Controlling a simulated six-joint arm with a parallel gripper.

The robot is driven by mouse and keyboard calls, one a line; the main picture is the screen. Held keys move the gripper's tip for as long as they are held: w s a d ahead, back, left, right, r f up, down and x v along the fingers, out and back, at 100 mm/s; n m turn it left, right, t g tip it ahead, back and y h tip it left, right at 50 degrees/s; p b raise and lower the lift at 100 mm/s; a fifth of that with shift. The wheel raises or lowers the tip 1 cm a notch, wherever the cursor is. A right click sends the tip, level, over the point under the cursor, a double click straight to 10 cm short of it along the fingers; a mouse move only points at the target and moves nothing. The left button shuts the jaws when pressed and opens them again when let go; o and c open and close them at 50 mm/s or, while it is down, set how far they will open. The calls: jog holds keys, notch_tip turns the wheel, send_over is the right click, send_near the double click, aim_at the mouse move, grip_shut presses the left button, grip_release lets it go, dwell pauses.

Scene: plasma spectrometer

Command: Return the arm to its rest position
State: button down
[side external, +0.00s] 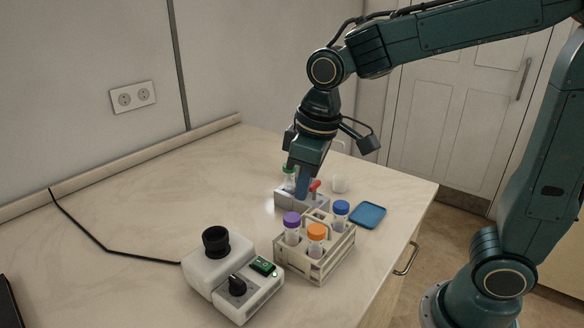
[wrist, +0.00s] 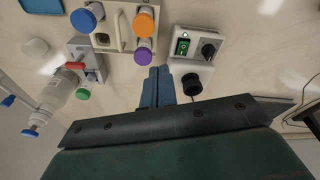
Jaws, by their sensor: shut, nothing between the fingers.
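My gripper (side external: 303,190) hangs from the bent arm with its blue fingers pointing down. In the side view it overlaps the small grey block (side external: 290,201), which has a red part (side external: 315,186) and a green-capped tube (side external: 289,172) by it. In the wrist view my gripper (wrist: 158,80) is shut, with its two fingers together and nothing between them. There, bare counter shows around the fingertips, and the grey block (wrist: 93,75) lies off to the left.
A tube rack (side external: 318,262) with purple, orange and blue caps stands near the white device (side external: 232,279) with a black cup and knob. A blue tray (side external: 368,215) and a whitish cup (side external: 338,185) lie behind.

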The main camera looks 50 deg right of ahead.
jog(key=s+d+r+m+t, duration=0.1)
jog(key=s+d+m, duration=0.1)
jog(key=s, duration=0.5)
jog(key=s+d+r+m+t, duration=0.1)
jog(key=s+d+t, duration=0.1)
jog(key=s+d, duration=0.3)
jog(key=shift+s+r+m+t, duration=0.3)
jog(key=shift+s+r+m, duration=0.1)
jog(key=shift+s, duration=0.65)
